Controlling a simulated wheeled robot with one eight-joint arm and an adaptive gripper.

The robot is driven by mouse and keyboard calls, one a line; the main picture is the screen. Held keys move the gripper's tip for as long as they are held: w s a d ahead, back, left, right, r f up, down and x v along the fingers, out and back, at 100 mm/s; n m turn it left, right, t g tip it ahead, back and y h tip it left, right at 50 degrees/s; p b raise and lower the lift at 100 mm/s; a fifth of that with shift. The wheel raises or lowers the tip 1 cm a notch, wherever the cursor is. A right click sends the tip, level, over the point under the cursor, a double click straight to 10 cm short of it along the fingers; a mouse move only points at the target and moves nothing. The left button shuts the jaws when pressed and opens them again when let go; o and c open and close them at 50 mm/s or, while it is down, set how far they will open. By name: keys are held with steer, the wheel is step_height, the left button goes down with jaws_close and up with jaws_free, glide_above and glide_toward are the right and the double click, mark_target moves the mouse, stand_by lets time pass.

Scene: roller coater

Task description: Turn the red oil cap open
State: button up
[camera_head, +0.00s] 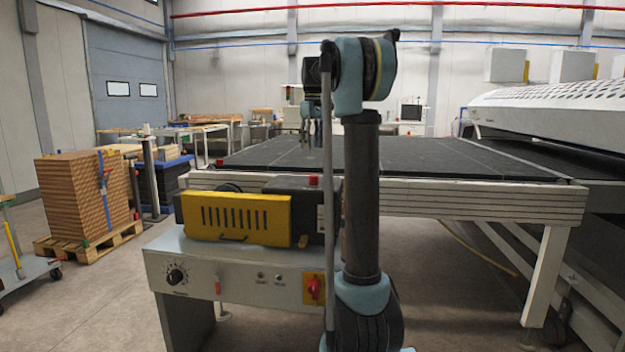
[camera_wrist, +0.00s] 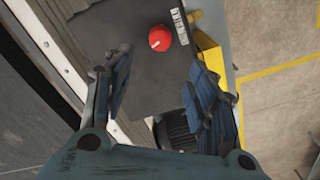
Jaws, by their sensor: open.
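The red oil cap (camera_wrist: 160,38) is a round red knob with a white mark, on top of a dark box (camera_wrist: 125,35). In the head view the cap (camera_head: 313,181) is a small red spot on the dark box, just left of my arm. My gripper (camera_wrist: 160,85) is open and empty. Its two fingers stand apart, with the cap beyond their tips, above them in the wrist picture and not between them.
A yellow vented cover (camera_head: 236,219) adjoins the dark box on a grey machine cabinet (camera_head: 228,274). A red switch (camera_head: 315,290) sits on the cabinet front. The long black conveyor bed (camera_head: 425,160) lies behind. Stacked boards (camera_head: 85,194) stand on a pallet at left.

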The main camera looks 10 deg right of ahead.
mark_target(313, 175)
step_height(313, 175, down, 14)
steer(key=shift+d+r, duration=0.15)
steer(key=shift+r, duration=0.05)
steer(key=shift+c, duration=0.4)
steer(key=c, duration=1)
